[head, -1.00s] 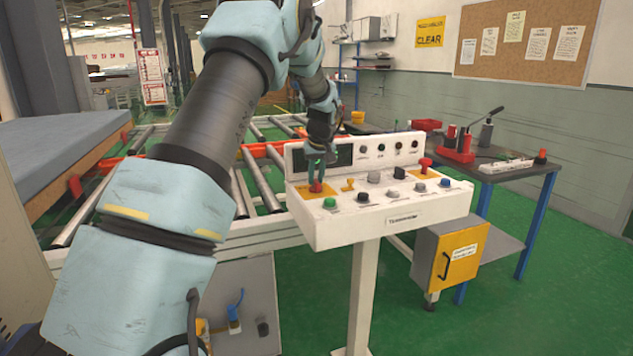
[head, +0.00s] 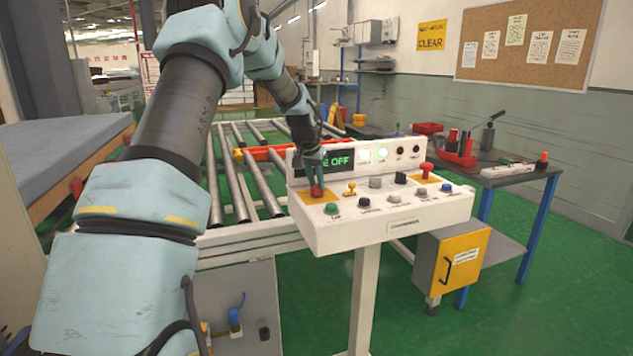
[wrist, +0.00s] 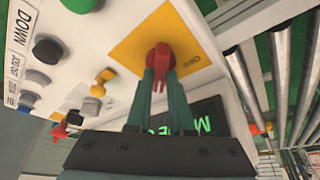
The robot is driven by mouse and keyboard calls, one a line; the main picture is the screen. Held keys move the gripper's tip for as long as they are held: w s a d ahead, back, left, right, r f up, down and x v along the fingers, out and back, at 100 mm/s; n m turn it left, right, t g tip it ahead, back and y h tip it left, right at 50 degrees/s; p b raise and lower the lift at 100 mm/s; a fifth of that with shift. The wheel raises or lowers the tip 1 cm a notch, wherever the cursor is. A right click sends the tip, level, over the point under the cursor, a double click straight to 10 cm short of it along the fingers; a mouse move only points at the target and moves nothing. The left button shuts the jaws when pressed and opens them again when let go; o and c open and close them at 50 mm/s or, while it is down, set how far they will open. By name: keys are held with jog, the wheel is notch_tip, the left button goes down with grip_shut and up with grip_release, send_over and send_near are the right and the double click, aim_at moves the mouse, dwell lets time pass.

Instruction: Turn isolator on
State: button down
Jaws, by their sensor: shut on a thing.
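The isolator is a red rotary handle (wrist: 159,56) on a yellow plate (wrist: 130,48) at the left end of the white control console (head: 345,237). In the head view the red handle (head: 316,192) shows just under my fingertips. My gripper (head: 315,183) points down at it from above, and its two fingers are shut on the handle. The wrist view shows my gripper (wrist: 161,78) with one finger on each side of the handle. The console display (head: 335,162) is lit with green text, partly hidden by my gripper, ending in "OFF".
A yellow key-like switch (head: 350,189), a green button (head: 331,208), a red mushroom button (head: 426,170) and several other buttons sit close on the console. A roller conveyor (head: 230,185) lies behind and left. A side table (head: 515,170) stands right.

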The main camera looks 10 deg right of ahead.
dwell(0.4)
jog(key=c, duration=0.8)
grip_release()
jog(key=b+v, duration=0.2)
jog(key=v, duration=0.8)
jog(key=shift+s+r, duration=0.15)
jog(key=shift+r, duration=0.2)
jog(key=shift+a, duration=0.1)
jog(key=s+a+f+n+y, duration=0.1)
jog(key=s+a+f, duration=0.3)
jog(key=s+a, duration=0.4)
jog(key=s+a+f+n+g, duration=0.1)
jog(key=s+a+f+n, duration=0.2)
jog(key=s+a, duration=0.5)
jog(key=s+a+f+n+y, duration=0.1)
jog(key=s+a+f, duration=0.5)
jog(key=s, duration=0.7)
jog(key=shift+a+n+g+y, duration=0.3)
jog(key=shift+a+n+g, duration=0.1)
jog(key=shift+a+n, duration=0.4)
